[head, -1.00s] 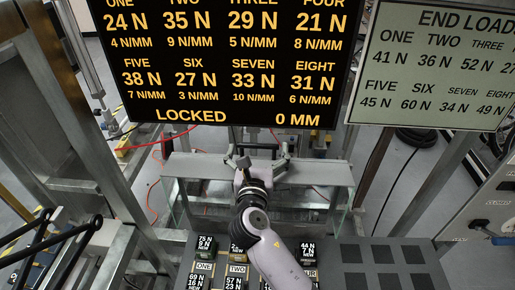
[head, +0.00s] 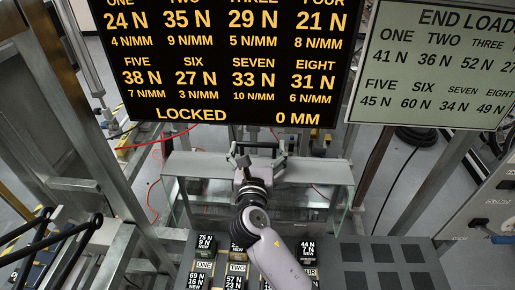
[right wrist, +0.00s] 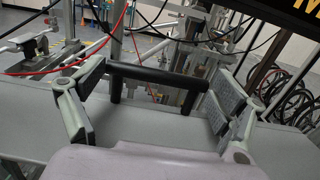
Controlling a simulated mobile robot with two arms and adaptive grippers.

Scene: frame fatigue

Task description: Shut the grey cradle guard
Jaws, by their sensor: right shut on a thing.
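The grey cradle guard (head: 205,164) is a long grey top with clear side panels, standing across the middle of the head view below the black display. Its grey surface also shows in the right wrist view (right wrist: 32,122). A black bar handle (right wrist: 160,74) stands up from it. My right gripper (head: 263,150) is at the guard's top, with its fingers spread wide and shut on the handle, one at each end. Its fingers also flank the handle in the right wrist view (right wrist: 160,95). My left gripper is not in view. My right arm hides part of the guard's front.
A black display (head: 225,65) reading LOCKED and 0 MM hangs above the guard, with a pale board (head: 435,65) at its right. Labelled black blocks (head: 205,255) stand in front, beside a grey tray with dark squares (head: 400,250). Metal frame posts flank the guard.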

